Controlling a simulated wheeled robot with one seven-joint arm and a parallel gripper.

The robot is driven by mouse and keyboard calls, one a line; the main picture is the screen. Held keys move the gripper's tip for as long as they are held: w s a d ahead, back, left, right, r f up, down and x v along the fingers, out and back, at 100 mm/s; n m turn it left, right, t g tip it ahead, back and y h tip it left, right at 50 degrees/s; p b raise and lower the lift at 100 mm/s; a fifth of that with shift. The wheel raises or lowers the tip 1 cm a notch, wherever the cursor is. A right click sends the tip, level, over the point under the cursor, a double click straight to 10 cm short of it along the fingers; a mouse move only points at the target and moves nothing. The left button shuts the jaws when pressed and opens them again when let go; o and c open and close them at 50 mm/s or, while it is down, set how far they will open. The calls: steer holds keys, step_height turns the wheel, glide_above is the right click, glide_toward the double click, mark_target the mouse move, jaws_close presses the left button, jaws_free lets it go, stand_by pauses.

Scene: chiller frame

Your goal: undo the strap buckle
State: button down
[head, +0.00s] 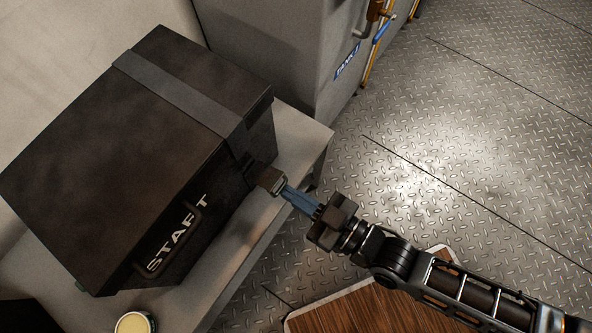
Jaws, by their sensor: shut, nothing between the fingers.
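A dark box (95,130) with a handle and the word START on its front stands on a grey bench. A grey strap (185,95) runs over its lid and down the side facing my arm. The strap buckle (268,180), a small brownish block, stands out from that side low down. My gripper (285,190) has blue fingers that are shut with nothing between them. Their tips are right at the buckle's outer end; I cannot tell whether they touch it. The buckle's inner parts are too small to make out.
The bench edge (240,270) runs below the box. A round tin (134,323) stands near the bottom edge. A grey tank cabinet (270,50) with pipes and a blue-handled valve (381,32) is behind. A wooden board (345,312) lies below my arm. The metal floor at right is clear.

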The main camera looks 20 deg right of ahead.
steer(key=shift+w+f+b, duration=0.1)
steer(key=shift+f+b, duration=0.75)
steer(key=shift+b, duration=0.5)
stand_by(0.3)
